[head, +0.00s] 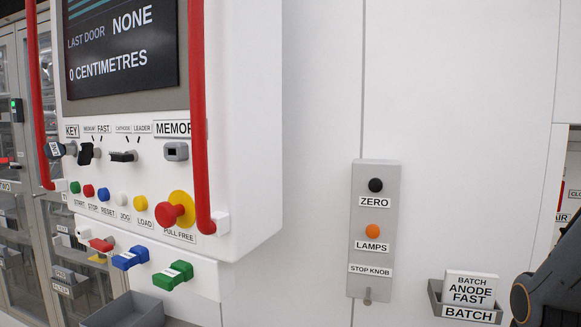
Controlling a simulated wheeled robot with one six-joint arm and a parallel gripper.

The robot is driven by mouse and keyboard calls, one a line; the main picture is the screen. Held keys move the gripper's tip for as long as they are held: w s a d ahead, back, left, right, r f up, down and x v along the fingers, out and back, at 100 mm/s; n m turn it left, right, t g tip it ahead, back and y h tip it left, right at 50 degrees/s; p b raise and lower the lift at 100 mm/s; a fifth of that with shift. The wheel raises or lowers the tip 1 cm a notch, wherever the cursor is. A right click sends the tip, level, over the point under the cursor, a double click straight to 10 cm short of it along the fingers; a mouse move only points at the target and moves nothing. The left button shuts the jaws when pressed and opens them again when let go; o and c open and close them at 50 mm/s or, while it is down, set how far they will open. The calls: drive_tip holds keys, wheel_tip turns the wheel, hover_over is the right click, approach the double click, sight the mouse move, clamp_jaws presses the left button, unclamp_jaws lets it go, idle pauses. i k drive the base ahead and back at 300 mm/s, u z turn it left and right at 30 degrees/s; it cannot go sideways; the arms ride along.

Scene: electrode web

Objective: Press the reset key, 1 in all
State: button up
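The reset key (103,194) is a small round blue button in a row on the white control panel, at left in the head view. The RESET label (107,211) sits just below it. It lies between the red STOP key (88,190) and the white JOG key (121,198). My gripper is not in view; a dark part of my arm shows at the lower right edge, well to the right of the panel. Nothing covers the reset key.
A red vertical handrail (199,110) and a red knob on a yellow collar (178,211) stand out right of the keys. Coloured handles (172,275) project below. A grey box (375,230) with two buttons and a batch card holder (468,298) are on the wall.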

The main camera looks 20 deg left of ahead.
sight(103, 194)
drive_tip(key=u, duration=1.55)
drive_tip(key=k, duration=0.35)
drive_tip(key=u, duration=0.45)
drive_tip(key=i, duration=0.45)
